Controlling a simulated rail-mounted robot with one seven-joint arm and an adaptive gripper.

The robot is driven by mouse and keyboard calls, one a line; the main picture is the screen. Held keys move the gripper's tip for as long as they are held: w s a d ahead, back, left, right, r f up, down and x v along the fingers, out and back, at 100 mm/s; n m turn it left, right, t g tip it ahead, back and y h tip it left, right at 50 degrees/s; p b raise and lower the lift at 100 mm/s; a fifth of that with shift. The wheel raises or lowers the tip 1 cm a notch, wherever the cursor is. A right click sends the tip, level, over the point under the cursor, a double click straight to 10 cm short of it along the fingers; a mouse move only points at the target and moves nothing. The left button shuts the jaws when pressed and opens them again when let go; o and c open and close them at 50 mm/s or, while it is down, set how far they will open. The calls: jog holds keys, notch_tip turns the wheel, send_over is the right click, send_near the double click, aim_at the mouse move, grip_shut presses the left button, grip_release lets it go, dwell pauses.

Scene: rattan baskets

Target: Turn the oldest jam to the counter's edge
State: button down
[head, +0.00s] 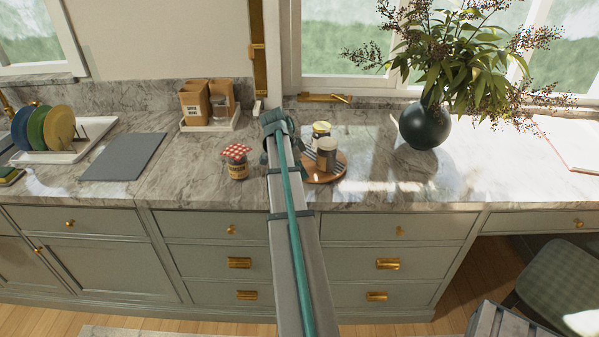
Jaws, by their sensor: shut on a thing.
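A round wooden board (338,170) stands on the counter to the right of my arm, its left part hidden behind the arm. Two jars stand on it: a grey-lidded jar (327,155) in front and a pale-lidded jar (320,131) behind. A jar with a red checked lid (236,162) stands left of my arm on the bare counter. My gripper (267,158) is low over the counter between that jar and the board, mostly hidden by my arm. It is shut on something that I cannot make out. Dates on the labels are too small to read.
The marble counter's front edge (400,207) runs above the drawers. A dark vase with branches (425,126) stands to the right. A white tray (212,125) with canisters stands at the back left, and a grey board (124,157) lies further left.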

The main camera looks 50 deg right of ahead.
jog(key=c, duration=1.1)
grip_release()
jog(key=v, duration=1.2)
